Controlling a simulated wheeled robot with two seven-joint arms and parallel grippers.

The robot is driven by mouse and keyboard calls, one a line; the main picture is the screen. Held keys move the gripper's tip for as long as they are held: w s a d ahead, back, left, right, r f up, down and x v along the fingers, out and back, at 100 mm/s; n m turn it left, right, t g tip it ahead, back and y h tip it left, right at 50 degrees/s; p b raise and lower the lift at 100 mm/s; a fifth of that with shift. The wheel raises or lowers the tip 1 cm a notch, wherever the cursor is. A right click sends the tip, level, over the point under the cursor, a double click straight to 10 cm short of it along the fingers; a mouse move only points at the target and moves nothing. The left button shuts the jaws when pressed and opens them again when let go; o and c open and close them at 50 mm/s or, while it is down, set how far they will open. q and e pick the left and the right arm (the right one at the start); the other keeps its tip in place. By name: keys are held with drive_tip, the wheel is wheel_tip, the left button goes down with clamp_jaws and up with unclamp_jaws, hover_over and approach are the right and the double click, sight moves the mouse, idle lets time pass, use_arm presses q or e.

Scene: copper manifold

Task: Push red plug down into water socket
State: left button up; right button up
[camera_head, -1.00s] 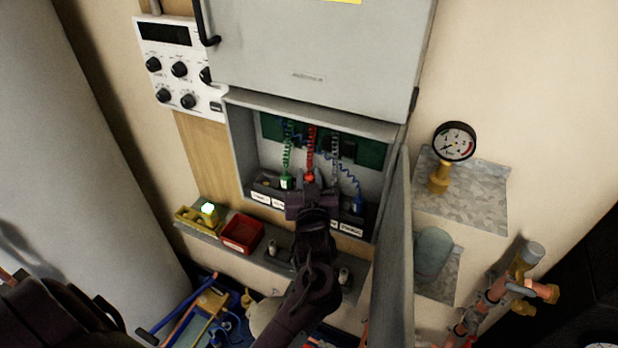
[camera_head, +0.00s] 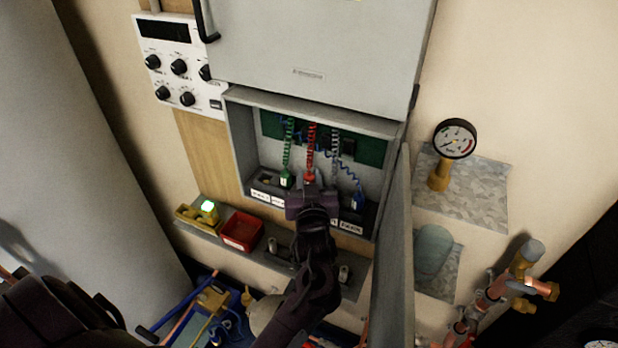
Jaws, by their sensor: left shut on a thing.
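The red plug (camera_head: 309,178) hangs on a red coiled cable (camera_head: 311,148) inside the open grey box on the wall. My left gripper (camera_head: 311,196) is in front of the box's lower part and shut on the red plug, of which only the top shows above the jaws. The plug's lower end and the socket under it are hidden behind the gripper. The labels near the gripper are partly covered, and I cannot read which is the water one. My right gripper is not in view.
A green plug (camera_head: 286,180) is left of the gripper and a blue plug (camera_head: 357,201) right of it; a grey coiled cable (camera_head: 335,150) runs between. The open box door (camera_head: 392,260) stands close on the right. A red tray (camera_head: 242,231) sits on the ledge below.

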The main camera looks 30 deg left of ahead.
use_arm(q)
drive_tip(key=shift+f+b, duration=0.4)
drive_tip(key=shift+f, duration=0.3)
drive_tip(key=o, duration=1)
drive_tip(key=shift+o, duration=0.2)
